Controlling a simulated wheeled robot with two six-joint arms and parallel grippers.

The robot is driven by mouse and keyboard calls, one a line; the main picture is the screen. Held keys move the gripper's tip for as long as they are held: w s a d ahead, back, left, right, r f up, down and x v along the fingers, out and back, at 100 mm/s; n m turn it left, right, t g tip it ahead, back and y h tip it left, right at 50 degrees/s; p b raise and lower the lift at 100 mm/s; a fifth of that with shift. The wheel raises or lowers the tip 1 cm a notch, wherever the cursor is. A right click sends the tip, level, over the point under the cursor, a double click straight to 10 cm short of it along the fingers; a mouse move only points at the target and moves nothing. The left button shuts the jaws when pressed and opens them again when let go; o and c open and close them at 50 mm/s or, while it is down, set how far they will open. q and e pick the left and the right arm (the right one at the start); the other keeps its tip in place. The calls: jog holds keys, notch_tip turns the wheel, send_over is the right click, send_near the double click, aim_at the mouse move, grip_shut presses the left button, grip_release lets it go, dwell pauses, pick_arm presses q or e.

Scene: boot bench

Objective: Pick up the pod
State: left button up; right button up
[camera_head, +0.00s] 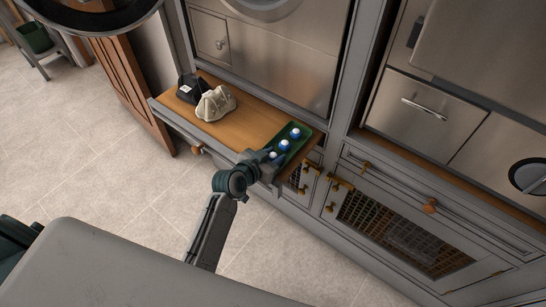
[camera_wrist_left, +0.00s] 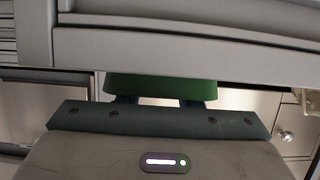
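Three small pods with blue and white tops sit in a row in a green tray on the wooden bench top in the head view: the far pod (camera_head: 295,132), the middle pod (camera_head: 284,145) and the near pod (camera_head: 273,155). My left gripper (camera_head: 265,163) is at the near end of the tray, close to the near pod. In the left wrist view its two dark fingers (camera_wrist_left: 158,100) stand apart, with their tips hidden at the green tray (camera_wrist_left: 160,87). No pod shows between them. My right gripper is not in view.
A dark cap (camera_head: 190,88) and a beige cap (camera_head: 215,103) lie left of the tray on the bench top (camera_head: 232,125). Steel-fronted cabinets (camera_head: 290,65) rise behind. A mesh-fronted cabinet (camera_head: 405,235) stands to the right.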

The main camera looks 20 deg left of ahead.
pick_arm(q)
jog(key=shift+c, duration=1.1)
jog(key=shift+r, duration=0.15)
